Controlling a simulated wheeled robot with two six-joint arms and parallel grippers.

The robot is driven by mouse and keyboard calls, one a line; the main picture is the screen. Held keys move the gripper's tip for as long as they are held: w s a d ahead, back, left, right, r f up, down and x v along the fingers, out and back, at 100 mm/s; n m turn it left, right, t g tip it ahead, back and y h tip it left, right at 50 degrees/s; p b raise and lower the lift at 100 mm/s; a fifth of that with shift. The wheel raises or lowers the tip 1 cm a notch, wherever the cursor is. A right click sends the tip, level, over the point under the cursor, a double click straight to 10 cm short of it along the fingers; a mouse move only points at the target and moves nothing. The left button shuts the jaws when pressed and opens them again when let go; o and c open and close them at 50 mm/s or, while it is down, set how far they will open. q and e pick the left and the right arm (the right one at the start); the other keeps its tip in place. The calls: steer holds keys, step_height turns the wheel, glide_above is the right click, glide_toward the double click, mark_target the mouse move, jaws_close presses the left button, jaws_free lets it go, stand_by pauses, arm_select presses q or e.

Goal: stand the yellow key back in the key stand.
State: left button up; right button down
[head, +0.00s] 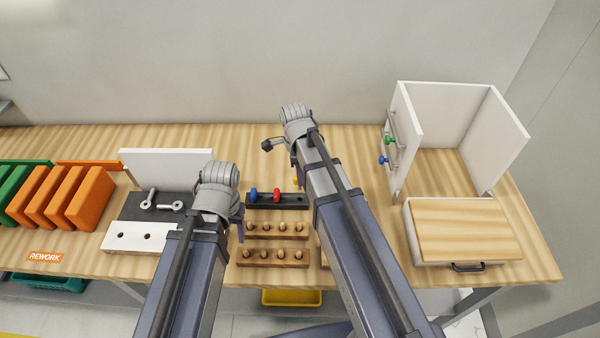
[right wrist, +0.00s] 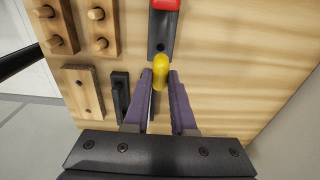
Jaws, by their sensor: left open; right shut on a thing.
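The key stand (head: 262,203) is a dark strip on the table, holding an upright blue key (head: 253,194) and red key (head: 277,195). In the right wrist view the stand (right wrist: 157,31) shows the red key (right wrist: 165,4) and a small hole in a bare stretch near its end. My right gripper (right wrist: 160,82) is shut on the yellow key (right wrist: 159,68), just off that bare end. The key's lower part is mostly hidden, and I cannot tell its height. My left gripper (head: 240,224) is open, left of the stand.
Wooden peg blocks (head: 261,230) lie in front of the stand. A grey mat (head: 128,207) with metal bolts is at left, beside orange plates (head: 90,200). A white open box (head: 405,125) and a wood-topped drawer box (head: 462,230) stand at right. Bare table lies behind the stand.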

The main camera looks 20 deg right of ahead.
mark_target(300, 188)
steer(key=shift+w+f+b, duration=0.1)
steer(key=shift+f+b, duration=0.45)
steer(key=shift+f, duration=0.2)
arm_select(q)
step_height(300, 188, down, 5)
steer(key=b, duration=0.3)
arm_select(e)
step_height(300, 188, down, 3)
steer(key=shift+f, duration=0.2)
arm_select(q)
steer(key=shift+f+b, duration=0.75)
steer(key=shift+b, duration=0.25)
arm_select(e)
steer(key=shift+f, duration=0.8)
arm_select(q)
steer(key=shift+s+f+b, duration=0.1)
steer(key=shift+f+b, duration=0.4)
steer(key=shift+b, duration=0.1)
arm_select(e)
steer(key=shift+s+f, duration=0.2)
steer(key=shift+f, duration=0.3)
steer(key=shift+w, duration=0.1)
steer(key=c, duration=0.7)
jaws_free()
steer(key=shift+o, duration=0.2)
